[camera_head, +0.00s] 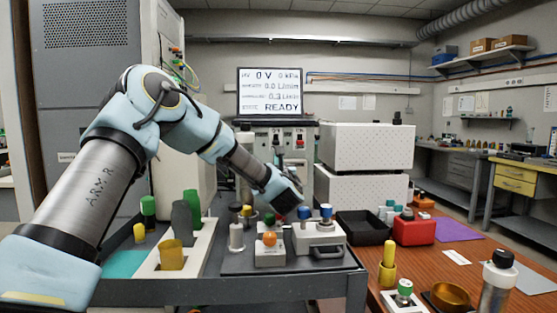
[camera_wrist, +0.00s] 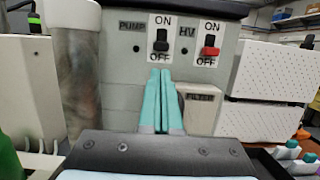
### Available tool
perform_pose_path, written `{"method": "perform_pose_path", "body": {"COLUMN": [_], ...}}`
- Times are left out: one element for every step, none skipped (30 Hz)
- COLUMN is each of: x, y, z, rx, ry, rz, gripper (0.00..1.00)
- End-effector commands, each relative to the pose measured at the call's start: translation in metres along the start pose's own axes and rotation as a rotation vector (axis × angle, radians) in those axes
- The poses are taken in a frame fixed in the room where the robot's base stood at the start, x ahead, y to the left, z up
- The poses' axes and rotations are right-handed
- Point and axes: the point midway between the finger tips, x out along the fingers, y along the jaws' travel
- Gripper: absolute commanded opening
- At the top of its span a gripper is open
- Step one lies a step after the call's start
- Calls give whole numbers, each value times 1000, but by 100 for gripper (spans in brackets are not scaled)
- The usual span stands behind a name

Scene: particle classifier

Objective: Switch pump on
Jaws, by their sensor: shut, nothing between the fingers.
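The black PUMP switch (camera_wrist: 160,41) sits on a grey panel (camera_wrist: 120,70) between ON above and OFF below. Its lever seems to point down toward OFF. The red-tipped HV switch (camera_wrist: 210,48) is to its right, also pointing down. My gripper (camera_wrist: 162,72) is shut and empty, its teal fingers upright in the wrist view. In that view the fingertips show just below the PUMP switch's OFF label; I cannot tell the distance to the panel. In the head view the dark end of my arm is in front of the panel, and the fingertips are hard to make out.
A screen (camera_head: 270,91) above the panel reads 0 V, 0 kPa and READY. White boxes (camera_head: 365,146) stand right of the panel. A FILTER block (camera_wrist: 200,109) is right of my fingers. A cart (camera_head: 240,286) with bottles and small devices stands below my arm.

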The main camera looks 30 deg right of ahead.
Motion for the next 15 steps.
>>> {"method": "perform_pose_path", "body": {"x": [11, 16, 23, 27, 32, 37, 41, 44, 47, 49, 51, 52, 54, 54, 55], "y": [0, 0, 0, 0, 0, 0, 0, 0, 0, 0, 0, 0, 0, 0, 0], "z": [2, 3, 2, 2, 2, 2, 2, 1, 1, 1, 1, 1, 1, 0, 0], "rx": [0, 0, 0, 0, 0, 0, 0, 0, 0, 0, 0, 0, 0, 0, 1], "ry": [0, -1, -1, 0, -1, 0, 0, 0, 0, 0, 1, 1, 0, 0, 0], "rz": [1, 2, 1, 1, 1, 1, 1, 1, 1, 0, 0, -1, 0, 0, 0], "gripper": [0, 0, 0, 0, 0, 0, 0, 0, 0, 0, 0, 0, 0, 0, 0]}}
